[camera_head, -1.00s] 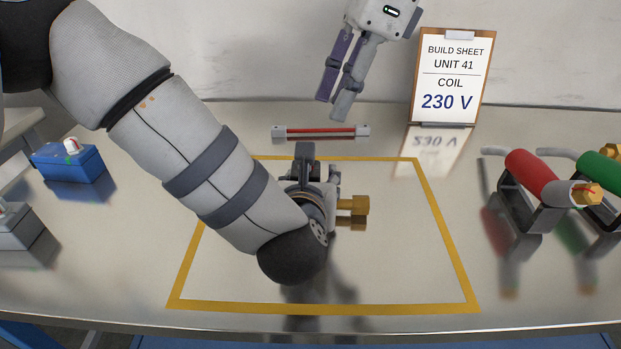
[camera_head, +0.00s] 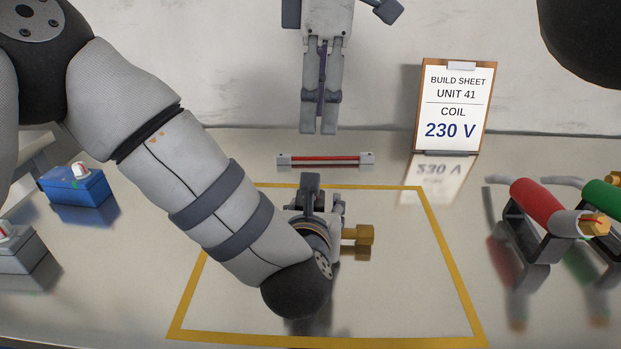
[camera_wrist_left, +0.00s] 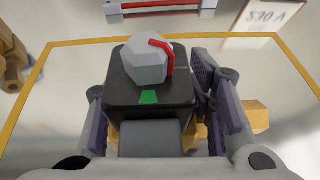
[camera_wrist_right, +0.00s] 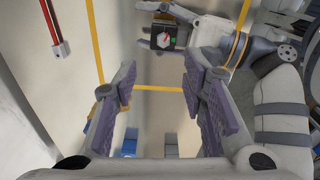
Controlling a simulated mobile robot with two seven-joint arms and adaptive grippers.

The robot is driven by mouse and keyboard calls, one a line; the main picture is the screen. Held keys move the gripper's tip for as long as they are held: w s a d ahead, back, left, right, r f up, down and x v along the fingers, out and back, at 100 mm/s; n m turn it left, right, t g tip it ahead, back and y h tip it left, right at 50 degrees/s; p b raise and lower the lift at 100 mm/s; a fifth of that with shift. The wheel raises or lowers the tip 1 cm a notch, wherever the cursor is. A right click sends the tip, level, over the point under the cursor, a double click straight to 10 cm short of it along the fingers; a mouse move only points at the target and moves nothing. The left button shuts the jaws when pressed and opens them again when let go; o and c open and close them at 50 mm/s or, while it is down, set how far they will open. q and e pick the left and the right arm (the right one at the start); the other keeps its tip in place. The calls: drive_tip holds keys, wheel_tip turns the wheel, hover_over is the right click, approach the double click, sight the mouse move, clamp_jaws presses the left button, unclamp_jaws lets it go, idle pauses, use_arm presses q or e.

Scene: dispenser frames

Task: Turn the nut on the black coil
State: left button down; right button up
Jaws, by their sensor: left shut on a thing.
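The black coil (camera_wrist_left: 180,92) has a green mark and stands between the fingers of my left gripper (camera_wrist_left: 150,105), which is shut on it. A pale grey hex nut (camera_wrist_left: 145,65) with a red stripe sits on top of the coil. The coil and nut also show small in the right wrist view (camera_wrist_right: 162,40). In the head view my left arm hides most of them; a brass fitting (camera_head: 358,235) sticks out to the right. My right gripper (camera_head: 319,132) points down behind the coil, apart from it; its fingers are spread and empty in the right wrist view (camera_wrist_right: 158,85).
A red rod with grey ends (camera_head: 325,160) lies behind the yellow-framed area (camera_head: 455,280). A build sheet (camera_head: 453,105) reads coil 230 V. At right are a red cylinder (camera_head: 543,207) and a green one (camera_head: 605,172) on stands. A blue box (camera_head: 78,190) stands left.

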drive_tip(key=f+n, duration=0.3)
drive_tip(key=f, duration=0.1)
drive_tip(key=f+n, duration=0.3)
drive_tip(key=a+f+n, duration=0.1)
drive_tip(key=f+n, duration=0.2)
drive_tip(key=f, duration=0.1)
drive_tip(key=shift+s+f+h, duration=0.3)
drive_tip(key=shift+s, duration=0.05)
drive_tip(key=shift+c, duration=0.4)
clamp_jaws()
